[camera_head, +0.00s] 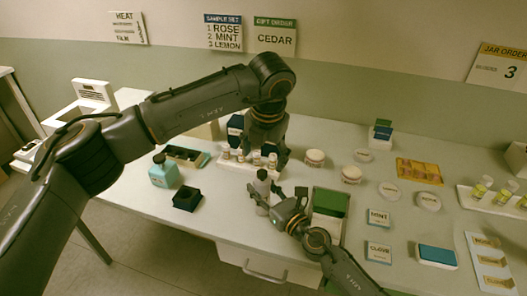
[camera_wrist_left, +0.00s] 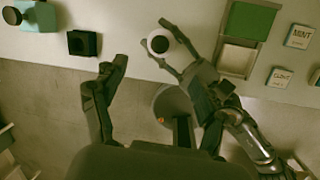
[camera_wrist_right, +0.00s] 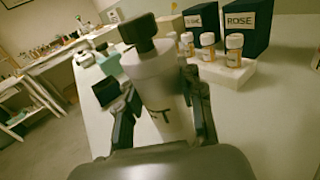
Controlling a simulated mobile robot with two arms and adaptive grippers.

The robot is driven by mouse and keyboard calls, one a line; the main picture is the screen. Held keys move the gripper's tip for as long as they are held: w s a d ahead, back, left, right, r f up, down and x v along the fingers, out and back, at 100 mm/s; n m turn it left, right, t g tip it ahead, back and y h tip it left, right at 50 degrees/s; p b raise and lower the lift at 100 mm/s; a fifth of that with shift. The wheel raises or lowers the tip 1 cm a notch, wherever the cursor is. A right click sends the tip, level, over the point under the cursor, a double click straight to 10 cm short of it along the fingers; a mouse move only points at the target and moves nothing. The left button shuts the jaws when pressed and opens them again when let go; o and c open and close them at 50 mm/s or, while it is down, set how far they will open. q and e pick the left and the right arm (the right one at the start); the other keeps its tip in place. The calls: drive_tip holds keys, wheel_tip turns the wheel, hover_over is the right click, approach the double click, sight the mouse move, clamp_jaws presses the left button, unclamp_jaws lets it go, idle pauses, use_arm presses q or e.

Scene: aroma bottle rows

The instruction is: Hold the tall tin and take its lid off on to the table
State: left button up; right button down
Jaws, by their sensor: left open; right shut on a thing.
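The tall tin (camera_head: 262,187) stands near the front edge of the table, pale with a dark lid on top. The right wrist view shows its white body (camera_wrist_right: 155,80) and the dark lid (camera_wrist_right: 138,28) in place. My right gripper (camera_head: 264,194) is shut on the tin's body from the front right, below the lid. My left gripper (camera_head: 268,160) is open and empty, pointing down behind and above the tin. In the left wrist view, the tin's top (camera_wrist_left: 160,43) lies beyond the open left fingers (camera_wrist_left: 166,90), apart from them.
A rack of small bottles (camera_head: 235,165) stands close behind the tin. A green-and-white tray (camera_head: 329,205) is close on the right. Bare table lies between the dark box and the tin.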

sight(262, 172)
use_arm(q)
drive_tip(key=w+f+n, duration=0.1)
drive_tip(key=f+n, duration=0.1)
drive_tip(key=f, duration=0.1)
drive_tip(key=w+f+n+t, duration=0.1)
drive_tip(key=f+n, duration=0.1)
drive_tip(key=f, duration=0.1)
drive_tip(key=w+f+n+t, duration=0.1)
drive_tip(key=f+n, duration=0.1)
drive_tip(key=f, duration=0.1)
drive_tip(key=shift+a, duration=0.15)
idle(0.5)
drive_tip(key=c, duration=1.4)
drive_tip(key=shift+r, duration=0.25)
drive_tip(key=shift+r, duration=0.9)
drive_tip(key=shift+r, duration=0.1)
